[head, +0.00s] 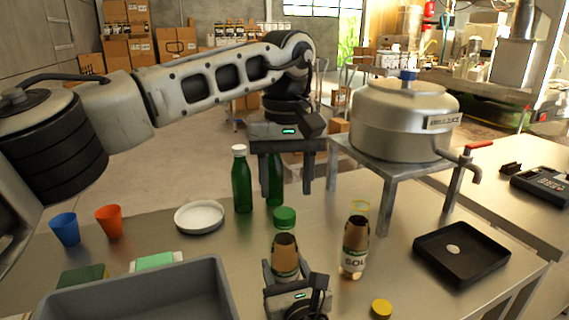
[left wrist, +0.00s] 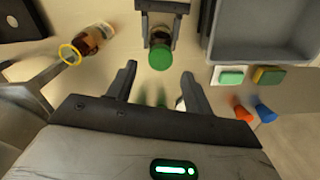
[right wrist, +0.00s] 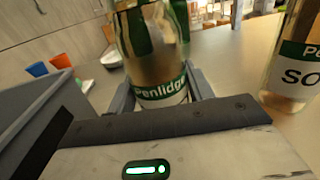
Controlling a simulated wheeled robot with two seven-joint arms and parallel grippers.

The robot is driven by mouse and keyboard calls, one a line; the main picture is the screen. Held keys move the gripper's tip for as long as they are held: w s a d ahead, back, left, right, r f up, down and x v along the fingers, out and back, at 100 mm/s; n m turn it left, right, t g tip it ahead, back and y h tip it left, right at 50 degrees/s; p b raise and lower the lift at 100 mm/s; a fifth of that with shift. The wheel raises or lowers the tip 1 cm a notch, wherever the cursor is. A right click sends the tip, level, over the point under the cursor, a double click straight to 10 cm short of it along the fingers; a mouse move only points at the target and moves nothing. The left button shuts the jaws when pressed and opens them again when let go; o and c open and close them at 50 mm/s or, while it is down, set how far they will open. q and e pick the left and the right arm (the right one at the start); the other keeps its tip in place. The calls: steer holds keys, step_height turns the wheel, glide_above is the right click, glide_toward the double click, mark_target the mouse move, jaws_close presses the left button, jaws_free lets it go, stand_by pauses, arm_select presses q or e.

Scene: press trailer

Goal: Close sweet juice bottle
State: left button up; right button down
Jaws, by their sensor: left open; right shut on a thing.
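A clear bottle with brown contents (head: 285,255) stands upright in my right gripper (head: 297,285), which is shut on its lower part. Its label in the right wrist view (right wrist: 160,90) is green and white; no word "sweet" is readable. A green cap (head: 285,217) sits at its top, also in the left wrist view (left wrist: 160,57); I cannot tell how tightly. My left gripper (head: 283,185) is open and empty, fingers pointing down, behind and above the cap. A second bottle labelled "SO..." (head: 354,250) stands to the right with a yellow ring (head: 360,207) at its mouth.
A yellow cap (head: 381,308) lies at the front. Green bottles (head: 241,180) and a white plate (head: 200,217) stand behind left. A grey bin (head: 140,290), blue cup (head: 65,229) and orange cup (head: 109,221) are left. A black tray (head: 462,254) and metal pot (head: 403,120) are right.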

arm_select(q)
steer(key=n, duration=0.5)
steer(key=shift+r, duration=0.15)
steer(key=n, duration=0.5)
steer(key=shift+r+n, duration=0.2)
steer(key=shift+n, duration=0.1)
steer(key=n, duration=0.5)
steer(key=shift+r, duration=0.15)
steer(key=n, duration=0.5)
steer(key=shift+r, duration=0.15)
steer(key=n, duration=0.3)
steer(key=shift+r, duration=0.1)
steer(key=n, duration=0.5)
steer(key=shift+r, duration=0.2)
steer(key=n, duration=0.4)
steer(key=shift+w+r+n, duration=0.1)
steer(key=shift+r+n, duration=0.15)
steer(key=shift+n, duration=0.15)
steer(key=n, duration=0.5)
steer(key=shift+a+r+n, duration=0.1)
steer(key=shift+r+n, duration=0.1)
steer(key=shift+n, duration=0.1)
steer(key=shift+f, duration=0.1)
